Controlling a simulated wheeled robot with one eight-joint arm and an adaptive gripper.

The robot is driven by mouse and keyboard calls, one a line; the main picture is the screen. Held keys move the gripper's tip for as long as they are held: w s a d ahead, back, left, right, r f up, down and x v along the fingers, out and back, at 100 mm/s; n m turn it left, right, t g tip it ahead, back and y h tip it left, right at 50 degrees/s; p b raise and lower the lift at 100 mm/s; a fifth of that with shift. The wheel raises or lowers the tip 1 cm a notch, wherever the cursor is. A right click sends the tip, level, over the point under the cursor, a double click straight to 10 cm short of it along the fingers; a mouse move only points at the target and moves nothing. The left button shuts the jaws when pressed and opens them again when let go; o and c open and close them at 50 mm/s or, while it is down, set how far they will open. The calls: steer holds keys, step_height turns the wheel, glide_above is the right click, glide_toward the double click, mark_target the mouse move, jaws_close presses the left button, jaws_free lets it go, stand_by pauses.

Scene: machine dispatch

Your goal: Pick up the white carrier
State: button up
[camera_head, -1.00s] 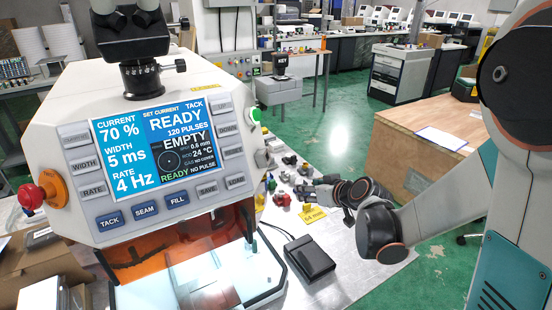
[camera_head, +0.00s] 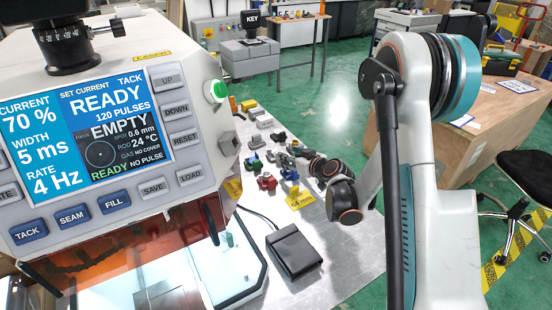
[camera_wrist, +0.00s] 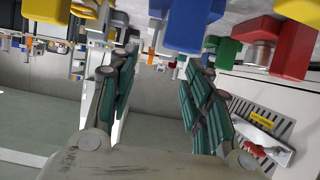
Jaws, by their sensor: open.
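My gripper (camera_head: 294,151) reaches over the small coloured parts on the metal bench in the head view. In the wrist view its two green-padded fingers (camera_wrist: 160,62) are spread apart, with nothing between the pads. Blue (camera_wrist: 188,22), green (camera_wrist: 226,50) and red (camera_wrist: 293,48) parts show just beyond the fingertips, at the top of the picture. I cannot pick out the white carrier for certain. A white piece (camera_wrist: 268,147) with yellow and red bits shows at the right of the wrist view, clear of the fingers, but I cannot tell what it is.
The welding machine (camera_head: 150,205) fills the left, its screen reading READY and EMPTY. A black pedal (camera_head: 294,250) lies on the bench (camera_head: 345,262) in front of the parts. A wooden crate (camera_head: 470,140) is behind my arm.

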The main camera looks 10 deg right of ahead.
steer(key=shift+a+b+x, duration=0.2)
steer(key=shift+b+x, duration=1.2)
steer(key=shift+x, duration=2.05)
steer(key=shift+s, duration=0.15)
jaws_close()
